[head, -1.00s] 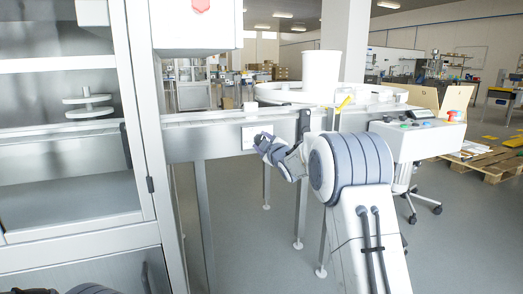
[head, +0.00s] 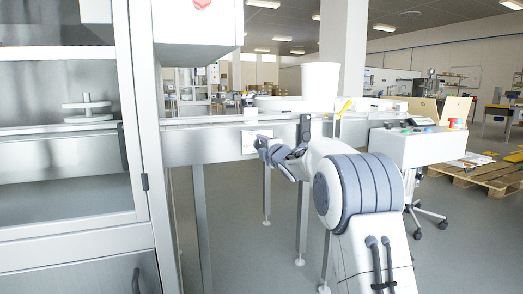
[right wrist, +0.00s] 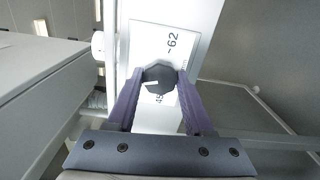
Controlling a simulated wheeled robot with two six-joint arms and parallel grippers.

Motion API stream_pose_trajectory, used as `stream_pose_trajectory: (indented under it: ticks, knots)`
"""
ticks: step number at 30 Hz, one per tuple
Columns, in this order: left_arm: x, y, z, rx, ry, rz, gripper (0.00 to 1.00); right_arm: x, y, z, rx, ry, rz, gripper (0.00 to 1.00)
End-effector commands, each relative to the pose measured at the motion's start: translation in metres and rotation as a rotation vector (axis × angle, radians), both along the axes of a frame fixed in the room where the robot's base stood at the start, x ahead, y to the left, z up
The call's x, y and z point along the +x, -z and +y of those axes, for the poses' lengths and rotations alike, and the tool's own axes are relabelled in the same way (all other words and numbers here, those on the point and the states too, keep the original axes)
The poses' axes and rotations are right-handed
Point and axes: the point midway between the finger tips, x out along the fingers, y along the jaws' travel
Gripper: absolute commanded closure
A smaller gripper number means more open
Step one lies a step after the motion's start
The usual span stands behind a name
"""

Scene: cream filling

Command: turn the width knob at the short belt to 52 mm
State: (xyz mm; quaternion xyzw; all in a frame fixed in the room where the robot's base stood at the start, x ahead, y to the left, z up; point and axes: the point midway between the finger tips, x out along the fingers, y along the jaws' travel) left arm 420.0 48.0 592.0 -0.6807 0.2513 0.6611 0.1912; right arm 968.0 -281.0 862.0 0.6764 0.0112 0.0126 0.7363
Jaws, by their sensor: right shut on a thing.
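The width knob (right wrist: 159,77) is dark and faceted, with a short white mark on its face. It sits on a white scale plate (right wrist: 172,46) where "62" and part of "45" can be read; the rest of the scale is hidden. The white mark lies towards the "45" side. My right gripper (right wrist: 158,89) has its purple fingers on both sides of the knob and is shut on it. In the head view my right gripper (head: 262,143) is at the white plate (head: 249,141) on the side of the short belt (head: 215,124), hiding the knob. My left gripper is not in view.
A steel cabinet with glass doors (head: 137,150) stands close on the left. A control box (head: 418,147) with coloured buttons is to the right of my arm. A white bucket (head: 319,88) stands behind the belt. The belt's legs (head: 302,222) reach the floor below.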

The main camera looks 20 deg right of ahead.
Motion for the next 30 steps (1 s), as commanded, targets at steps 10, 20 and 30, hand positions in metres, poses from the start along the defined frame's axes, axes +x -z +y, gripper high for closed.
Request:
stream_pose_trajectory:
  ticks: [10,20,30]
  knots:
    - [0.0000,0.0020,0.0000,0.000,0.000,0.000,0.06,0.0001,0.0018,0.0010,-0.022,-0.002,0.003,1.00]
    - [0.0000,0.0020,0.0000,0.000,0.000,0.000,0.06,0.0002,0.0017,0.0009,-0.021,-0.002,0.002,0.19]
    - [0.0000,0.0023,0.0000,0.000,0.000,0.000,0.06,-0.0041,0.0001,0.0000,-0.020,0.000,0.000,0.19]
